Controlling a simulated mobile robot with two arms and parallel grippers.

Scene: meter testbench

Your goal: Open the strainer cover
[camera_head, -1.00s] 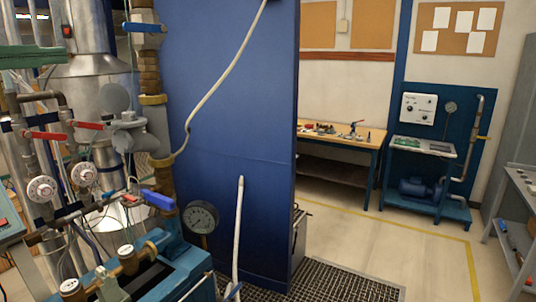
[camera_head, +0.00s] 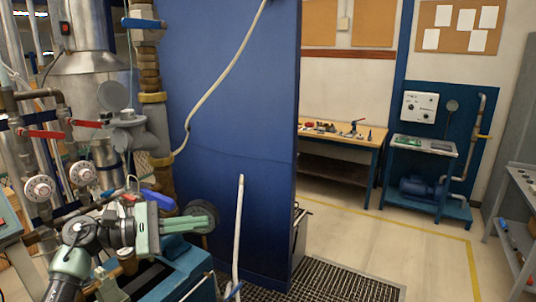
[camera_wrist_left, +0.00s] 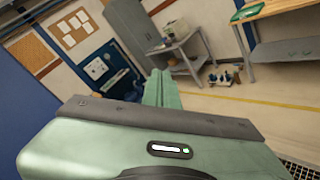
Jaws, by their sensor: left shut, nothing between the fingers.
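A grey strainer-like fitting (camera_head: 130,138) sits on the pipework at the left in the head view. A round grey disc (camera_head: 113,96) stands upright just above it; it looks like the cover, but I cannot tell for sure. My left gripper (camera_head: 208,219) is below and to the right of the fitting, apart from it, pointing right. Its green fingers are together with nothing between them. The fingers also show in the left wrist view (camera_wrist_left: 162,88), pointing out toward the room. The gripper hides most of the pressure gauge behind it. My right gripper is not in view.
Red valve levers (camera_head: 45,134) and white dials (camera_head: 39,188) crowd the pipes at the left. A blue lever (camera_head: 158,200) is close above my left gripper. A blue panel (camera_head: 235,130) with a white hose stands behind. The floor (camera_head: 390,245) at right is clear.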

